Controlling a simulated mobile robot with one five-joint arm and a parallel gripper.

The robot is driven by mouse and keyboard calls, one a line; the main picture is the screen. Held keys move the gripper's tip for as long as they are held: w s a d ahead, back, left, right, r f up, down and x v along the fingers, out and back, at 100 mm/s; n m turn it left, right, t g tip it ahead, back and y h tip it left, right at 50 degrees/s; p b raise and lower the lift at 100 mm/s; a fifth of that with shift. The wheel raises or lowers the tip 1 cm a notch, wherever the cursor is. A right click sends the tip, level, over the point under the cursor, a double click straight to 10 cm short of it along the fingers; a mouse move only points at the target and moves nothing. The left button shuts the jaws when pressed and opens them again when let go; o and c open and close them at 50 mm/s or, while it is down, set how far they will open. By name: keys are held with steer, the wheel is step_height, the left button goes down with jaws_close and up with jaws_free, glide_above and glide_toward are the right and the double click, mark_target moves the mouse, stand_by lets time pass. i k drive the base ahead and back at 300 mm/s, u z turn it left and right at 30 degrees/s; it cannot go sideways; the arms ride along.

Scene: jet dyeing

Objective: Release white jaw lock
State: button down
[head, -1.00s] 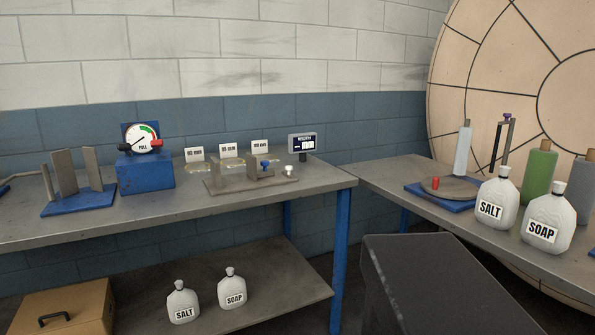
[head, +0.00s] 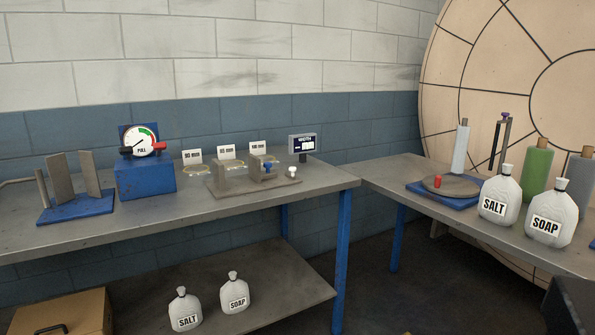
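A small white knob (head: 293,172), likely the white jaw lock, stands at the right end of a flat grey fixture (head: 228,189) on the left workbench. My gripper is not in view.
Left of the fixture are a blue box with a PULL gauge (head: 145,180) and a blue-based stand (head: 80,204). A small display (head: 303,143) stands behind. Salt (head: 499,200) and soap (head: 551,216) bottles stand on the right bench (head: 400,170). Open floor shows between the benches.

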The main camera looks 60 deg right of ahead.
mark_target(292, 169)
steer(key=u, duration=0.1)
steer(key=i, duration=1)
steer(key=z, duration=0.1)
